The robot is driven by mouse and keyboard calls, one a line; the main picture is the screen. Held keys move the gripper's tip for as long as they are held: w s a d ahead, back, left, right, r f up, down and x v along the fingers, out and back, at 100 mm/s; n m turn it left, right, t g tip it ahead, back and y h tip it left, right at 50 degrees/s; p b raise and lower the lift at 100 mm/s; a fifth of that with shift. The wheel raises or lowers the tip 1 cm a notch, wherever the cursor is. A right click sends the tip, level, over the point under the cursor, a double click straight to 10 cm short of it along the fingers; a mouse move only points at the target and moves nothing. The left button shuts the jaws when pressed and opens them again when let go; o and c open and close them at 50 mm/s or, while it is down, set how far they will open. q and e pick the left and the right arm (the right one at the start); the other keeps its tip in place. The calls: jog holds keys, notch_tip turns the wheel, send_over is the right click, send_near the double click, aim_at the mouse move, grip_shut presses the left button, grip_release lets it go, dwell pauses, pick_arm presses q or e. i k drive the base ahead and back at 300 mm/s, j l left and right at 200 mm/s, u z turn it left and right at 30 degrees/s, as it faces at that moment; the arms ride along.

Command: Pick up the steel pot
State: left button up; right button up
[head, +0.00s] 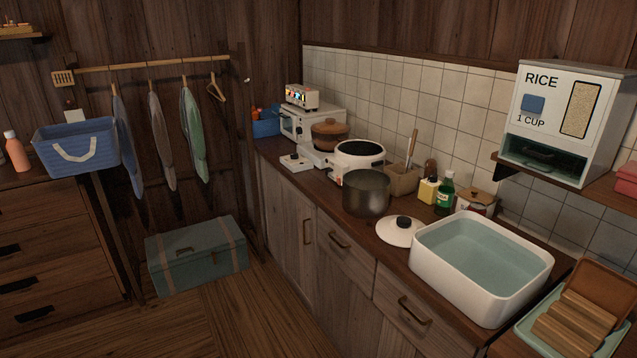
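The steel pot (366,194) is a dark grey, round, open pot. It stands upright near the front edge of the wooden counter, in the middle of the head view. A white lid with a black knob (400,231) lies on the counter just to its right and nearer. Whether the lid belongs to the pot I cannot tell. The inside of the pot is mostly hidden. Neither of my grippers shows in the head view.
A white rice cooker (357,157) stands right behind the pot. A white basin of water (481,262) fills the counter to the right. A utensil box (403,180) and a green bottle (445,194) stand by the tiles. The floor in front (245,310) is clear; a green trunk (196,256) sits left.

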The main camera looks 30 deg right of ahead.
aim_at(365, 192)
jog(key=i+z, duration=0.25)
jog(key=i, duration=0.25)
jog(key=i+j+z, duration=0.3)
jog(key=i, duration=0.15)
jog(key=i+j+z, duration=0.25)
jog(key=i, duration=0.2)
